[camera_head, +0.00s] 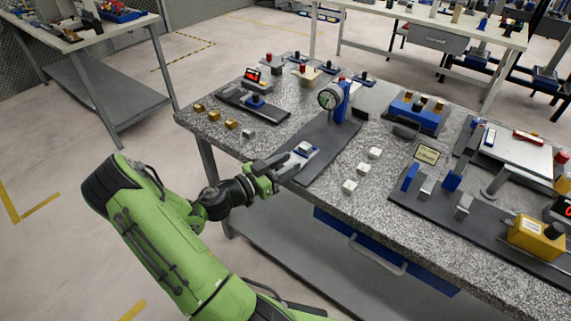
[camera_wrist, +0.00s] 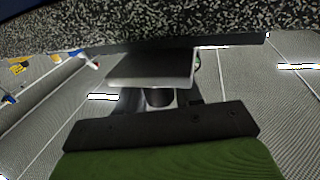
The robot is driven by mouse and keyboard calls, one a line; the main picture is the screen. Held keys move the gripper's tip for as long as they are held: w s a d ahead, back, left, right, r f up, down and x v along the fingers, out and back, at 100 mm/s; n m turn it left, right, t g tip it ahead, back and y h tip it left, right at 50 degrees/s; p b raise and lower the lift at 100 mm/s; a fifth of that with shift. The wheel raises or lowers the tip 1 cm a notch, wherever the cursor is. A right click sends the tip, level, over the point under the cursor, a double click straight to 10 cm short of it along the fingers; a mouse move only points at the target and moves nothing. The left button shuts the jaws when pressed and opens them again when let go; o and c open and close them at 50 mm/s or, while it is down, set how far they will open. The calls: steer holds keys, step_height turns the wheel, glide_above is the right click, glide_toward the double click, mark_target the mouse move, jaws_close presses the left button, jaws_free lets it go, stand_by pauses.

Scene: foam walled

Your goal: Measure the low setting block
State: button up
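A dial gauge (camera_head: 329,97) on a blue stand (camera_head: 342,108) stands at the back of a long dark base plate (camera_head: 327,142). A silver block-like piece (camera_head: 303,147) with blue beside it is at the plate's near left end. My gripper (camera_head: 288,162) reaches in from the left, its fingers at this piece. In the wrist view a flat grey piece (camera_wrist: 152,70) lies just beyond the dark fingers (camera_wrist: 160,98); whether they grip it is unclear. Several loose small blocks stand nearby: gold ones (camera_head: 231,124), a grey one (camera_head: 248,133) and white ones (camera_head: 363,169). No label reading "low" is legible.
A black fixture with a red display (camera_head: 252,75) stands at the back left of the speckled bench. Fixtures with blue supports (camera_head: 410,177) and a yellow box (camera_head: 536,238) fill the right side. A drawer handle (camera_head: 378,258) juts out below the front edge.

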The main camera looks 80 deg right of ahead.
mark_target(295, 156)
steer(key=c, duration=0.4)
steer(key=d, duration=0.1)
steer(key=s+d+b, duration=0.1)
steer(key=d, duration=0.2)
steer(key=shift+s+f, duration=0.1)
steer(key=shift+s, duration=0.3)
steer(key=o, duration=0.8)
steer(key=shift+w, duration=0.1)
steer(key=v, duration=1.5)
steer(key=shift+w+a+p, duration=0.2)
steer(key=shift+a+p, duration=0.05)
steer(key=shift+p, duration=0.15)
